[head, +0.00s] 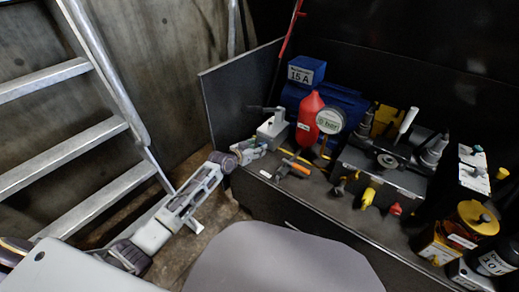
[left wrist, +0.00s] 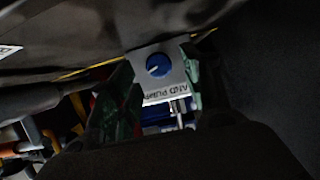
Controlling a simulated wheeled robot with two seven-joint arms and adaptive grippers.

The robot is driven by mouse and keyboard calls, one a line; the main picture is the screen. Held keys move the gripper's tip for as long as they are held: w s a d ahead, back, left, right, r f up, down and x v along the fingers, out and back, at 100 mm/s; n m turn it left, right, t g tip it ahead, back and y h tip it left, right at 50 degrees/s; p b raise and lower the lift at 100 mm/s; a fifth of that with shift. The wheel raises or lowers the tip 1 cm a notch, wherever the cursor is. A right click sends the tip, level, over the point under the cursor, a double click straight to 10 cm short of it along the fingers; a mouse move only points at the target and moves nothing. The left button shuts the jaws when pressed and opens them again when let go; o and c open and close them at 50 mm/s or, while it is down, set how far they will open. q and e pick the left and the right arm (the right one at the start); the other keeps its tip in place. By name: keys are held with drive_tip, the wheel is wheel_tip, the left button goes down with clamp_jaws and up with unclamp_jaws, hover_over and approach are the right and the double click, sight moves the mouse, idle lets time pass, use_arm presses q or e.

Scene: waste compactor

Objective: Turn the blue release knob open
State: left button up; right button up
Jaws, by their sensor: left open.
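The blue release knob (left wrist: 158,65) is round with a white mark. It sits on a light grey block (left wrist: 167,88) with a partly visible label that reads upside down, "AND PUMP". My left gripper (left wrist: 157,60) is open, with one finger on each side of the knob in the left wrist view; I cannot tell whether either finger touches it. In the head view the left gripper (head: 247,152) is at the near left end of the bench, close to the grey pump block (head: 271,129). The knob cannot be made out there. My right gripper is not in view.
On the bench (head: 300,200) are a red bottle (head: 306,120), a round gauge (head: 330,120), an orange-handled tool (head: 295,165) and a blue unit (head: 345,103). A dark panel (head: 237,95) stands behind the pump block. A metal ladder (head: 80,130) stands at the left.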

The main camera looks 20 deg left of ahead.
use_arm(q)
drive_tip(key=shift+b+x, duration=0.45)
drive_tip(key=shift+x, duration=0.85)
drive_tip(key=shift+c, duration=0.2)
drive_tip(key=c, duration=1)
